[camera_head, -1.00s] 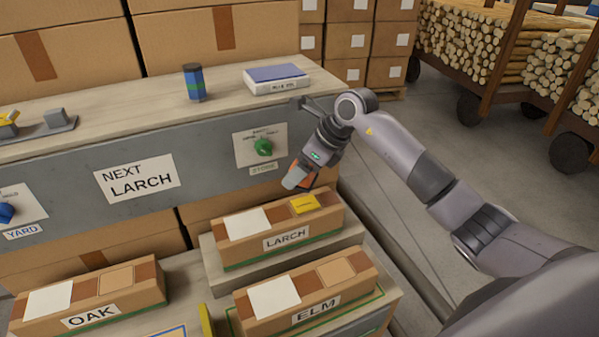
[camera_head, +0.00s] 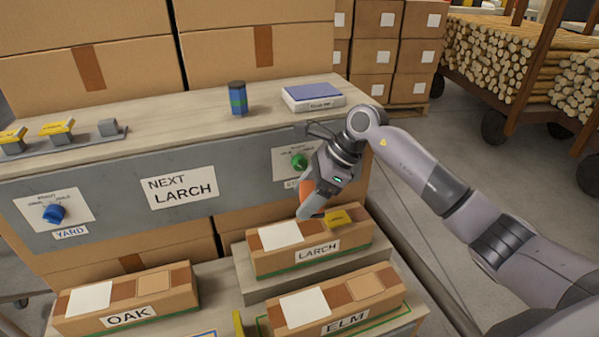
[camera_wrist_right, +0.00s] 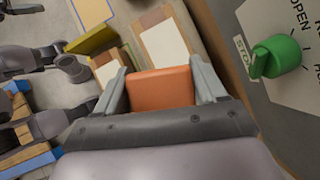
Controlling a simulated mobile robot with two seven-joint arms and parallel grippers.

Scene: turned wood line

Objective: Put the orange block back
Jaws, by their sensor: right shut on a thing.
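My right gripper (camera_head: 312,208) is shut on the orange block (camera_wrist_right: 160,90), which sits between its two fingers in the right wrist view. In the head view the block is mostly hidden by the gripper; only a bit of orange shows. My left gripper does not show in the head view.
A grey rack (camera_head: 80,138) with yellow-topped pieces stands on the bench left. The green dial (camera_head: 299,161) is close behind the gripper. OAK (camera_head: 125,300) and ELM (camera_head: 335,300) cartons stand in front.

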